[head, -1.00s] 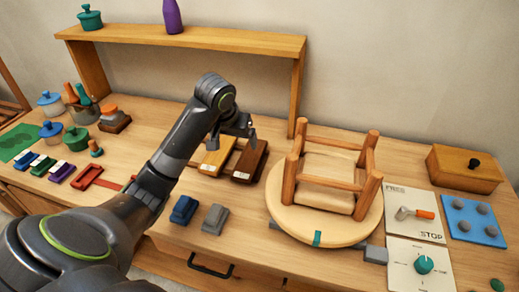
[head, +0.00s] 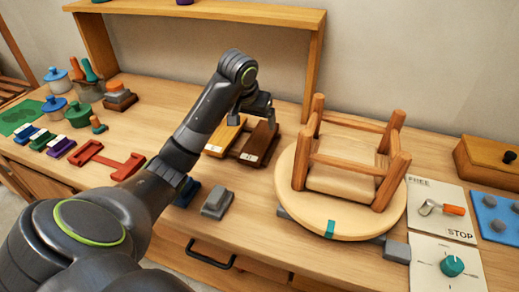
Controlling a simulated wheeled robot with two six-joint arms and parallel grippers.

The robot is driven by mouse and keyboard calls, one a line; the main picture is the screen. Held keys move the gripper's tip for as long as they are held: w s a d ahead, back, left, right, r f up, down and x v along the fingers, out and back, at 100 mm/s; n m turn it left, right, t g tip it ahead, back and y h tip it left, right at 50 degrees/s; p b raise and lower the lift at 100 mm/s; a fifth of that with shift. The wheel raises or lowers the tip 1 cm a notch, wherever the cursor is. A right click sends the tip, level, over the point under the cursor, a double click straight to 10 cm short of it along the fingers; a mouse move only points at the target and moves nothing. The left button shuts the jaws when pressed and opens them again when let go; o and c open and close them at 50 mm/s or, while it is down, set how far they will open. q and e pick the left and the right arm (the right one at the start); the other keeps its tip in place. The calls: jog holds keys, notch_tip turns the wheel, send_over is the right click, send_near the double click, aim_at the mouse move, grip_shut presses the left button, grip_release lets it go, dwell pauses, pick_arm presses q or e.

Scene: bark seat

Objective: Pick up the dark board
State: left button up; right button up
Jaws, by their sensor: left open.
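The dark board (head: 259,143) is a dark brown block with a small white label on its near end. It lies on the workbench in the middle of the head view, right of a lighter orange-brown board (head: 224,137). My left gripper (head: 251,112) is open and empty, its fingers pointing down just above the far part of the two boards. It covers a little of their far ends. I cannot tell whether a fingertip touches the dark board. My right gripper is not in view.
An upturned wooden stool (head: 340,178) stands on a round turntable (head: 300,208) right of the boards. A grey block (head: 217,203) and a blue one (head: 187,192) lie nearer the bench front. A red frame (head: 108,160) and several pots are left. A shelf (head: 210,10) spans the back.

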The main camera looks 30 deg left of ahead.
aim_at(258, 141)
pick_arm(q)
jog(key=b+x, duration=0.1)
jog(key=x, duration=0.3)
jog(key=shift+f, duration=0.1)
jog(key=shift+x, duration=0.85)
jog(key=x, duration=0.4)
jog(key=shift+d+f, duration=0.15)
jog(key=shift+f, duration=0.25)
jog(key=c, duration=1.2)
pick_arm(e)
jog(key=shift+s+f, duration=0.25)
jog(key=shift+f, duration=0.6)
